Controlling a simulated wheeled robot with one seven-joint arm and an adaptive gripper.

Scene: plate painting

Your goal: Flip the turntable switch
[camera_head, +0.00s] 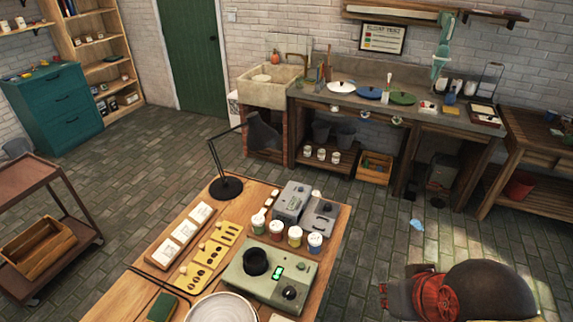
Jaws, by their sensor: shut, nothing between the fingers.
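A large pale round disc (222,309), apparently the turntable, lies at the near edge of the wooden table, cut off by the bottom of the picture. Next to it is a grey-green box (255,284) with a black cup-like part, a lit green display (278,272) and a dark round knob (289,293). I cannot tell for sure which control is the turntable switch, nor its position. My gripper (386,295), dark with red behind it, is at the lower right. It is shut and empty, right of the table and apart from the box.
Several paint jars (276,230), two grey devices (290,202), yellow hole-punched boards (209,254), a tray of white tiles (183,233) and a black stand (226,188) crowd the table. A sink (266,88) and counter stand behind. The brick floor between is mostly free.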

